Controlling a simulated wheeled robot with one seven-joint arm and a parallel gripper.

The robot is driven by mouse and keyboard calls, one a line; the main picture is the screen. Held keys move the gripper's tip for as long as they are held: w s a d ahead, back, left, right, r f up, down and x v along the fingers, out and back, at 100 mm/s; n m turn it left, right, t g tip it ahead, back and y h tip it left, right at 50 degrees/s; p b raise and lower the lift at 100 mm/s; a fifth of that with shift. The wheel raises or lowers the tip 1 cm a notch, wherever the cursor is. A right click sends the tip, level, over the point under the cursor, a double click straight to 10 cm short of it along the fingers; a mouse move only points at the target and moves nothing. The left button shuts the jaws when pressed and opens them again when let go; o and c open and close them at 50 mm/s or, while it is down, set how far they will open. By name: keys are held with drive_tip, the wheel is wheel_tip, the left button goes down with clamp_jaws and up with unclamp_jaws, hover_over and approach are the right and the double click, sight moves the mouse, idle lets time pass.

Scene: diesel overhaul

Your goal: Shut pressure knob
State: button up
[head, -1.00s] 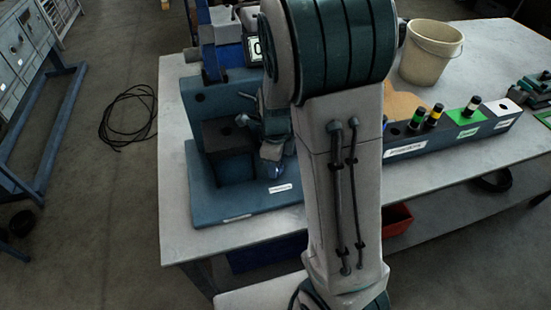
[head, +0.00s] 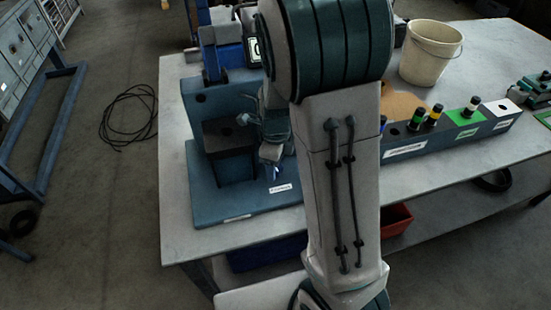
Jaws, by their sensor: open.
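A blue test stand (head: 202,130) with a flat base plate stands on the left end of the grey table. A dark block (head: 228,138) sits against it, and a small display (head: 255,49) shows at its top, partly behind my arm. My gripper (head: 274,172) is low in front of the stand, just right of the dark block. It is small and partly hidden by my arm; its jaws are open. I cannot make out the pressure knob; it may be behind my arm or too small to tell. I cannot tell whether the gripper touches anything.
A beige bucket (head: 428,58) stands at the back right of the table. A rack (head: 405,151) with several coloured-banded parts runs along the table's right side. A red bin (head: 397,219) is below. A black cable coil (head: 128,117) lies on the floor at left.

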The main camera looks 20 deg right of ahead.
sight(277, 169)
wheel_tip(277, 169, up, 14)
idle(0.5)
drive_tip(key=shift+f, duration=0.1)
drive_tip(key=s+r+n+t, duration=0.2)
drive_tip(key=s+n, duration=1.3)
drive_tip(key=n, duration=1)
drive_tip(key=shift+t, duration=0.6)
drive_tip(key=shift+a, duration=0.1)
